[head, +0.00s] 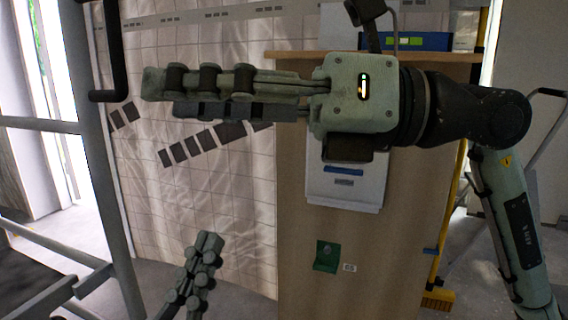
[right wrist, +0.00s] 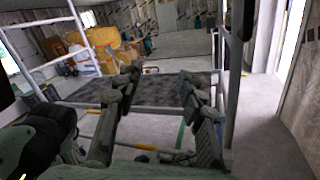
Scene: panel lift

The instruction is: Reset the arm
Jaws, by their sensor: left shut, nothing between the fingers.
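A grey metal frame (head: 92,150) stands at the left. The right wrist view shows a dark platform (right wrist: 160,90) and yellow items (right wrist: 92,52) beyond the fingers.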

